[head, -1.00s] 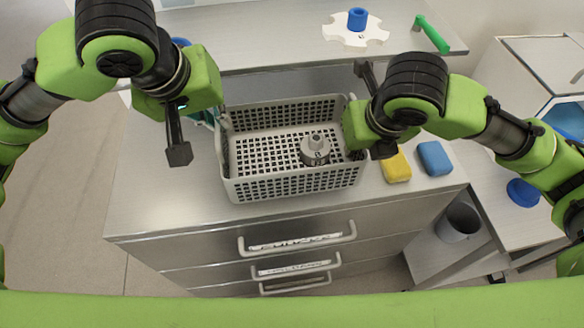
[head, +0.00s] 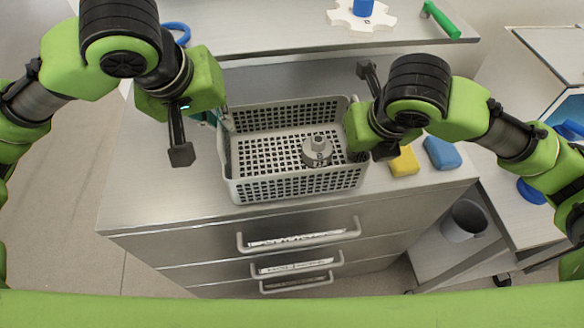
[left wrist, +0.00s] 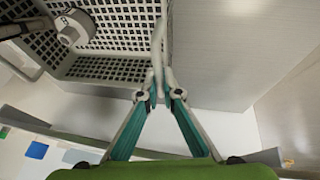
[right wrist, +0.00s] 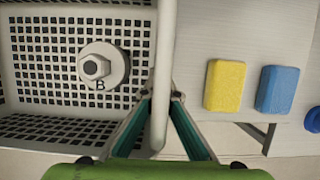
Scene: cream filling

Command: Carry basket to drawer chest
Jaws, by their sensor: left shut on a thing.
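The grey perforated basket (head: 297,187) is upright over the top of the metal drawer chest (head: 155,195); I cannot tell whether it touches the top. A grey round part (head: 317,152) with a hexagonal head and a letter B is inside it. My left gripper (left wrist: 159,96) is shut on the basket's left rim. My right gripper (right wrist: 162,96) has its fingers closed around the opposite rim. In the head view both fingertip pairs are mostly hidden by the gripper bodies.
A yellow block (head: 404,161) and a blue block (head: 442,153) lie right of the basket. A shelf behind holds a white gear (head: 362,18) and a green-handled thing (head: 440,20). A grey bin (head: 464,220) stands lower right. The chest top left of the basket is clear.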

